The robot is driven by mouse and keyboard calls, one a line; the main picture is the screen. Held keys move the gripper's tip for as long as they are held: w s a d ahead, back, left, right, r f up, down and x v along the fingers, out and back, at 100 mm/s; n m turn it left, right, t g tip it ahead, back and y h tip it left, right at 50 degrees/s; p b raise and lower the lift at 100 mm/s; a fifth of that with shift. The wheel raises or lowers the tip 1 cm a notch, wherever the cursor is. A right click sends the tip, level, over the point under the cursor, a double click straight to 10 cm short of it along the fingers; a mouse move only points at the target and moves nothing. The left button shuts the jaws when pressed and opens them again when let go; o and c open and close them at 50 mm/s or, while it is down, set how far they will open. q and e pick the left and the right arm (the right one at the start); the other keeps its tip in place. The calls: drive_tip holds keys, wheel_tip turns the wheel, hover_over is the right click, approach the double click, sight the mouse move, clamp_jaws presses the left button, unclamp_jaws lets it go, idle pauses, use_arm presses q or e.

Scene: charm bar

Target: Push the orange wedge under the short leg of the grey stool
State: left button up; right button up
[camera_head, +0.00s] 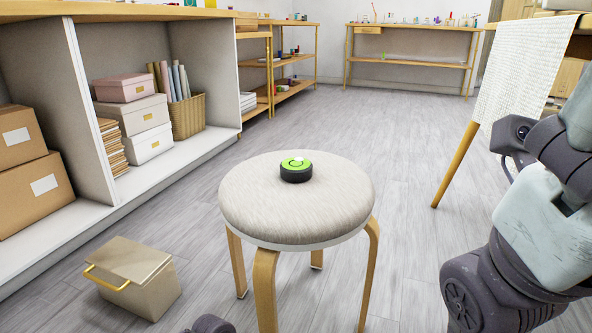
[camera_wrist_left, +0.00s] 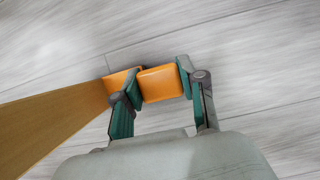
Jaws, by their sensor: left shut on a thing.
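The grey stool (camera_head: 297,205) stands upright with a round fabric seat and bent wooden legs. A round black and green device (camera_head: 296,170) rests on its seat. In the left wrist view, my left gripper (camera_wrist_left: 158,84) is shut on the orange wedge (camera_wrist_left: 160,84), low over the floor. Part of the wedge shows left of the fingers, at the foot of a wooden stool leg (camera_wrist_left: 55,125). I cannot tell whether its thin end is under the leg. The wedge and left fingers are out of the head view. My right arm shows at the right, without its fingers.
A beige box with a yellow handle (camera_head: 133,275) sits on the floor left of the stool. A shelf unit with boxes (camera_head: 80,60) lines the left. The floor behind the stool is clear.

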use_arm(q)
drive_tip(key=shift+w+d+b, duration=0.25)
drive_tip(key=shift+w+b, duration=0.25)
drive_tip(key=shift+w, duration=0.1)
drive_tip(key=shift+w+d+b, duration=0.2)
drive_tip(key=shift+w+b, duration=0.35)
drive_tip(key=shift+w, duration=0.1)
drive_tip(key=shift+w+d+b, duration=0.25)
drive_tip(key=shift+w+b, duration=0.25)
drive_tip(key=shift+w, duration=0.1)
idle(5.0)
drive_tip(key=o, duration=1.3)
drive_tip(key=shift+c, duration=0.2)
drive_tip(key=shift+r, duration=0.1)
